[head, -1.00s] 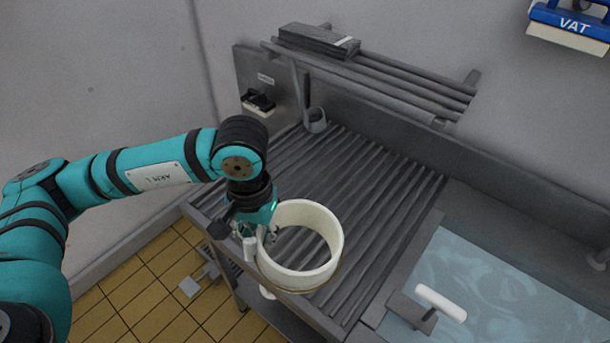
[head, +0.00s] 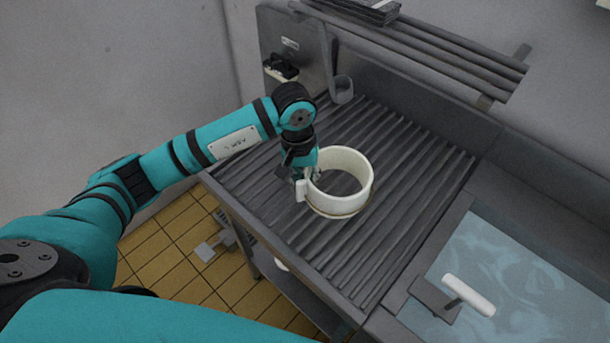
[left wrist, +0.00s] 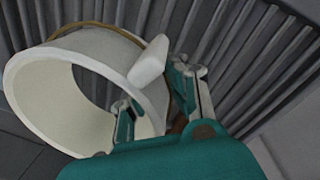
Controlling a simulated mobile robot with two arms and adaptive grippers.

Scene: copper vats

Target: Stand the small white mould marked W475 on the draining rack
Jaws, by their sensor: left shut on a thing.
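The small white mould (head: 342,203) is an open white ring with a tan band around its lower part and a white tab on its side. No W475 mark is readable. My left gripper (head: 307,178) is shut on the mould's wall at its left side. In the left wrist view the mould (left wrist: 40,95) shows between and beside the fingers (left wrist: 155,100), over the ribs. The draining rack (head: 400,155) is the grey ribbed surface beneath it. I cannot tell whether the mould touches the ribs. My right gripper does not show.
A sink basin with water (head: 530,285) lies to the right, with a white-handled object (head: 468,296) at its near edge. A grey ladle (head: 342,90) hangs at the back wall. The ribs behind and right of the mould are clear.

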